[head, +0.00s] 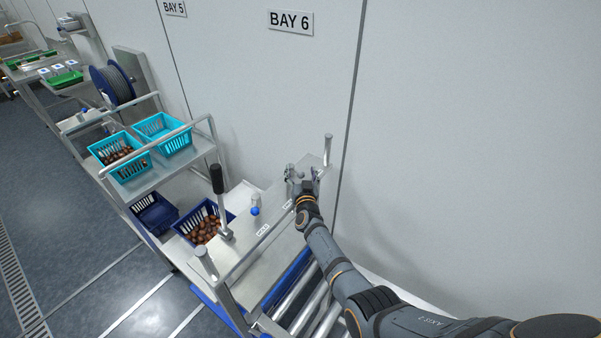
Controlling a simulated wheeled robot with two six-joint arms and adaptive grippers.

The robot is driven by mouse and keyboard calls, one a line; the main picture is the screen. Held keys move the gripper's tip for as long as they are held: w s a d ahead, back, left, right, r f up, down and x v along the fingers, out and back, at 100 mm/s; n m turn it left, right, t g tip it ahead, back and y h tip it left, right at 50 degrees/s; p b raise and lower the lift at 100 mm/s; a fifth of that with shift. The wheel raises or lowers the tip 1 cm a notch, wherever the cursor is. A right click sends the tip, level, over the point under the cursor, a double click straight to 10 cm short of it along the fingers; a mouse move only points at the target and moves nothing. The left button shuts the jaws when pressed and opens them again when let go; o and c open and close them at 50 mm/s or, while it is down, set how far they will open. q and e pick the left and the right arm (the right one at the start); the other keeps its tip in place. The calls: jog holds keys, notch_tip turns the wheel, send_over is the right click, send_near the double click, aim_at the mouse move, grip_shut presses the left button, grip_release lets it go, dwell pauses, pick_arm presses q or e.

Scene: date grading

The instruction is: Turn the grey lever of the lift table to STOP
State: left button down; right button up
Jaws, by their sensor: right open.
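The lift table (237,252) has a pale metal top with a rail along its front. My right gripper (303,173) is open over the far right part of this top, by the right post. Grey metal shows at and between its fingers, but I cannot tell fingers from lever there. The gripper and wrist hide that spot, so the grey lever and its setting cannot be made out. A small label (288,204) lies just left of my wrist; its words are too small to read. My left gripper is not in view.
A tall black-gripped lever (217,180) and a small blue-tipped fitting (255,207) stand left of my gripper. Another label (263,230) is on the front rail. Crates of dates (205,222) sit at left. Rollers (297,293) lie in front; the wall (420,130) is close behind.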

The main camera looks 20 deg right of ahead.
aim_at(300, 176)
jog(key=shift+a, duration=0.25)
jog(key=shift+f, duration=0.1)
jog(key=shift+s, duration=0.2)
jog(key=shift+s+a, duration=0.2)
jog(key=shift+s, duration=1)
jog(key=shift+s+a, duration=0.25)
jog(key=shift+s, duration=0.9)
jog(key=shift+s+a, duration=0.2)
jog(key=shift+s, duration=1)
